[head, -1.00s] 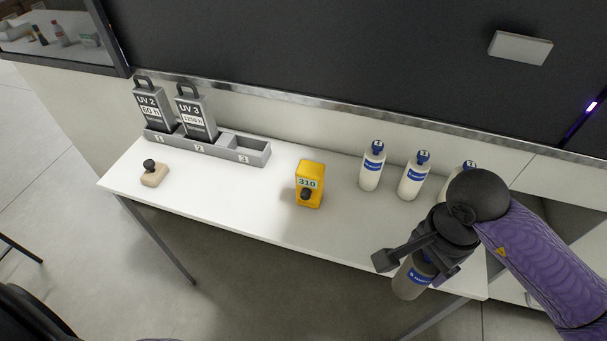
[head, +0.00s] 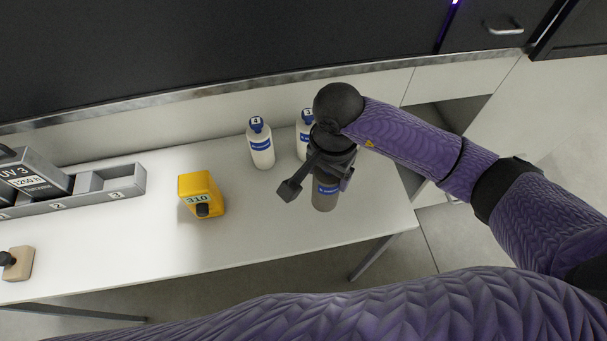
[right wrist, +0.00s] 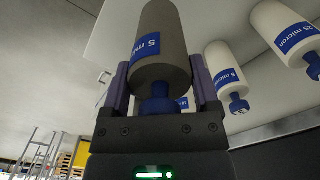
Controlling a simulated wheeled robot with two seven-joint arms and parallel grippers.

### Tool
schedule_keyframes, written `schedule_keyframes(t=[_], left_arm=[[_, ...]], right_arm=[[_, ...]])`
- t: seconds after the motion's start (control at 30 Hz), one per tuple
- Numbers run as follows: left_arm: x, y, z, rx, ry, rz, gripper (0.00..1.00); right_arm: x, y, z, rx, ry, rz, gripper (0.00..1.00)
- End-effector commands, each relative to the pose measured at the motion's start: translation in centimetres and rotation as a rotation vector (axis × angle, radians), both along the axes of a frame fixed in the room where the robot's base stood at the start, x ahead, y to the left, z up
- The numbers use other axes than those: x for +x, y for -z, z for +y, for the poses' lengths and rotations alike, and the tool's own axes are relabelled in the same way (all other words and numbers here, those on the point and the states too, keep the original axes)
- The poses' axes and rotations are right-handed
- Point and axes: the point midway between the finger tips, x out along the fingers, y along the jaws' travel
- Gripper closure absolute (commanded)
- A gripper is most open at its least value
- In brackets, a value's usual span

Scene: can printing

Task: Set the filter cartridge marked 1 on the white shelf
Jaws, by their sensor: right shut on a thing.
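My right gripper (head: 325,172) is shut on a grey-brown cartridge (head: 325,196) with a blue label. In the right wrist view the held cartridge (right wrist: 160,45) sits between both fingers, its label reading "5 micron"; its number is hidden. In the head view it appears over the right front part of the white table (head: 240,235); its height above it is unclear. White cartridges with blue caps stand behind: one marked 4 (head: 261,146) and one beside it (head: 303,135), partly behind my gripper. No cartridge clearly marked 1 shows, and I cannot tell which surface is the white shelf. My left gripper is out of view.
A yellow device (head: 200,190) reading 310 stands left of the cartridges. A grey rack (head: 120,186) with numbered slots holds a UV 3 unit, and slot 3 is empty. A beige block (head: 22,262) with a black knob lies at left. The table's front middle is clear.

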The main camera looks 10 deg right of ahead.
Motion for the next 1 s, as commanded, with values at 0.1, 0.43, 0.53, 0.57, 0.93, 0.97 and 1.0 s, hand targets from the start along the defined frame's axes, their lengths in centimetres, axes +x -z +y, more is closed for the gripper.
schedule_keyframes(t=[0.1,0.43,0.53,0.57,0.93,0.97,1.0], left_arm=[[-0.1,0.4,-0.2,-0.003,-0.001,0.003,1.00],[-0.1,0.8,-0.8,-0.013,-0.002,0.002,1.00],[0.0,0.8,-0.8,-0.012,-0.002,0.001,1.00],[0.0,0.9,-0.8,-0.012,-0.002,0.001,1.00],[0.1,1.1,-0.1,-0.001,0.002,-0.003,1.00],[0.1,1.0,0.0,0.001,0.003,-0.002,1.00],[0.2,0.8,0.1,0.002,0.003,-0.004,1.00]], right_arm=[[-0.1,2.3,0.0,0.001,0.001,0.004,1.00],[0.0,6.0,0.0,-0.001,0.000,-0.001,1.00],[0.0,6.0,0.0,-0.001,0.000,-0.002,1.00],[0.0,6.0,0.0,-0.001,-0.001,-0.001,1.00],[0.0,6.2,0.0,-0.001,-0.001,-0.001,0.00],[0.0,6.2,0.0,-0.001,-0.001,-0.001,0.00],[0.0,6.0,0.0,-0.001,-0.001,-0.001,0.00]])
